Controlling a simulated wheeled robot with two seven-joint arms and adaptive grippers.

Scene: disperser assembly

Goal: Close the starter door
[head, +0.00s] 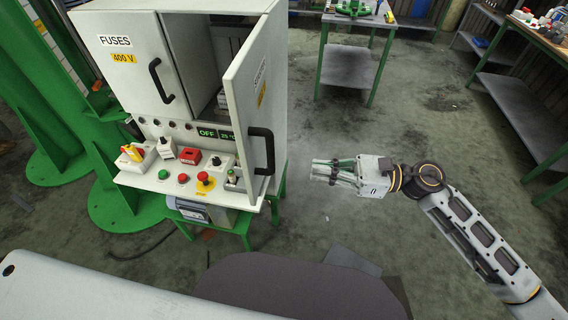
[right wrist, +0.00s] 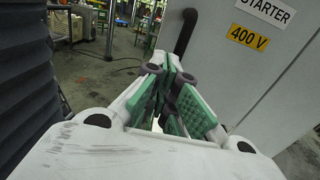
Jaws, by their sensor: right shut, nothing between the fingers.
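The starter door (head: 252,85) is the right-hand grey door of the white cabinet (head: 203,60). It stands open, swung outward, with a dark gap behind it. Its black handle (head: 262,150) is near its lower free edge. In the right wrist view, the door (right wrist: 265,75) with its STARTER and 400 V labels fills the right side, and the handle (right wrist: 186,32) shows beyond the fingers. My right gripper (head: 318,171) is shut and empty, to the right of the door and apart from it, fingers pointing left. It also shows in the wrist view (right wrist: 170,75). My left gripper is out of view.
Below is a control panel (head: 170,178) with buttons and switches. Green posts (head: 35,90) stand at left. A table (head: 355,20) is at the back, shelves (head: 530,60) at right. Floor around my right gripper is clear.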

